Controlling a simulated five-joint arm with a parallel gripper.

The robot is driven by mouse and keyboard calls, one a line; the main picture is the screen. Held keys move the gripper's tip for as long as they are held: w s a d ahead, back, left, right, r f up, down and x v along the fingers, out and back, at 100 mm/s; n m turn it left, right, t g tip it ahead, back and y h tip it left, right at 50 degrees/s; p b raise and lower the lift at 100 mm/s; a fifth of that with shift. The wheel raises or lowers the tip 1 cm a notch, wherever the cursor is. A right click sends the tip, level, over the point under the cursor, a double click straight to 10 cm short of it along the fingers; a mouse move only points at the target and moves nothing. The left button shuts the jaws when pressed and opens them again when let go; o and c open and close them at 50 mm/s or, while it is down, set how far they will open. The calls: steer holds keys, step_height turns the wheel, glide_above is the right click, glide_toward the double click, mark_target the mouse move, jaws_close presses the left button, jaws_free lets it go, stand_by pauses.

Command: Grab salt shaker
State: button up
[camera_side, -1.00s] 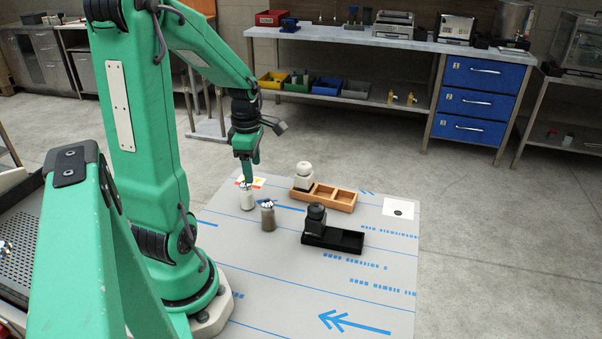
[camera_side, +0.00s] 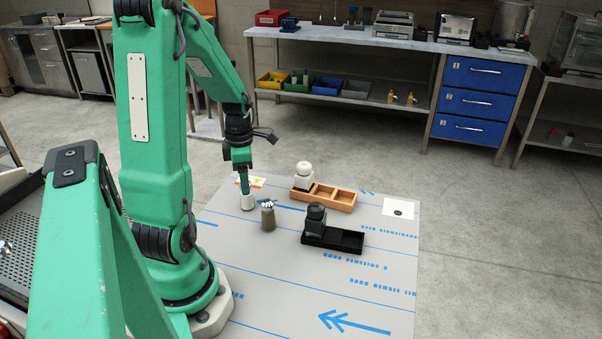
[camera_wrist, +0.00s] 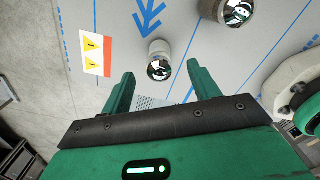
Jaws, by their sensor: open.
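A small white shaker (camera_side: 247,204), which looks like the salt shaker, stands upright on the grey work mat (camera_side: 370,282). In the wrist view the white shaker (camera_wrist: 158,49) shows a shiny metal top, seen from above. My gripper (camera_side: 244,190) points down at it and hides its upper part in the side view. In the wrist view my gripper (camera_wrist: 160,72) is open, with one finger to each side and the shaker's top ahead of the gap. I cannot tell whether a finger touches it. A brownish shaker (camera_side: 268,217) stands close by, to the right.
A wooden tray (camera_side: 335,200) holds a white mill (camera_side: 303,172). A black tray (camera_side: 345,240) holds a dark mill (camera_side: 316,214). A warning label (camera_wrist: 94,52) lies beside the white shaker. The front of the mat is clear.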

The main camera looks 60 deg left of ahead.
steer(key=shift+f, duration=0.15)
steer(key=shift+f, duration=2.45)
steer(key=shift+c, duration=0.2)
steer(key=c, duration=1.1)
